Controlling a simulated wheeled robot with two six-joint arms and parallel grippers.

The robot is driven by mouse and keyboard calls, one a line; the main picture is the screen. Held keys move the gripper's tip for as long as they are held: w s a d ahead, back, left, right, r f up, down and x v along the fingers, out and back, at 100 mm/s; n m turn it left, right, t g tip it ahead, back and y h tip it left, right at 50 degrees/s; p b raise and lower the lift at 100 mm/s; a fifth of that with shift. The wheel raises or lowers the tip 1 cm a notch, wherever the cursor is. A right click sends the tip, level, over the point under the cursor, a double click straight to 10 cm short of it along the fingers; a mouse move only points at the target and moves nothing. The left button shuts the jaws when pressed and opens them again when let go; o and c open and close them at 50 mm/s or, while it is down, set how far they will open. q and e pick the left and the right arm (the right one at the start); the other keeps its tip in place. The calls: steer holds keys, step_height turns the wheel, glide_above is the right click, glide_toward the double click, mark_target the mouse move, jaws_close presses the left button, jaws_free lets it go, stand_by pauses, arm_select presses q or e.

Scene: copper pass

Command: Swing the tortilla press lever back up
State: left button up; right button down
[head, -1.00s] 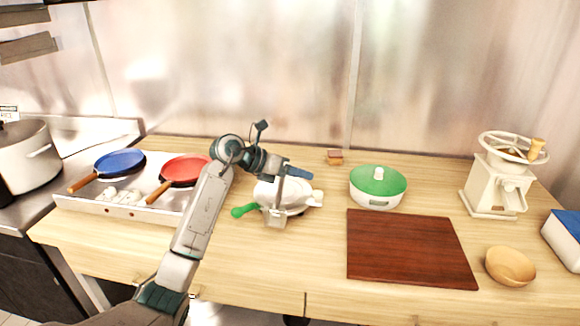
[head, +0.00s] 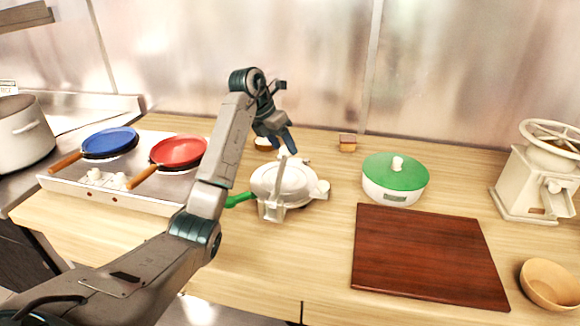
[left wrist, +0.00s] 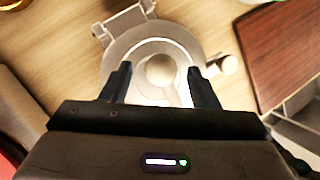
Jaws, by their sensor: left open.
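The tortilla press (head: 291,178) is pale and round and stands on the wooden counter near the middle of the head view. Its green handle (head: 240,200) sticks out low to the left, and a pale bracket (head: 270,212) stands at its front. My left gripper (head: 287,146) points down over the back of the press, open and empty. In the left wrist view the open fingers (left wrist: 160,85) lie either side of a round knob (left wrist: 160,68) on the press. I cannot tell whether they touch it. The green handle does not show there. My right gripper is not in view.
A dark red board (head: 428,258) and a green-lidded pot (head: 394,180) stand right of the press. A burner tray (head: 75,188) with blue (head: 109,141) and red (head: 178,151) pans is at left. A grinder (head: 530,180) and wooden bowl (head: 550,286) are at far right.

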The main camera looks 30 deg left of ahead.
mark_target(289, 156)
arm_select(q)
steer(key=p+x, duration=0.1)
steer(key=x, duration=0.2)
steer(key=shift+d+f, duration=0.15)
steer(key=shift+f, duration=0.25)
steer(key=shift+w+d+f, duration=0.1)
steer(key=shift+d+f, duration=0.05)
steer(key=shift+f, duration=0.1)
steer(key=shift+w+f, duration=0.1)
steer(key=shift+f, duration=0.2)
jaws_close()
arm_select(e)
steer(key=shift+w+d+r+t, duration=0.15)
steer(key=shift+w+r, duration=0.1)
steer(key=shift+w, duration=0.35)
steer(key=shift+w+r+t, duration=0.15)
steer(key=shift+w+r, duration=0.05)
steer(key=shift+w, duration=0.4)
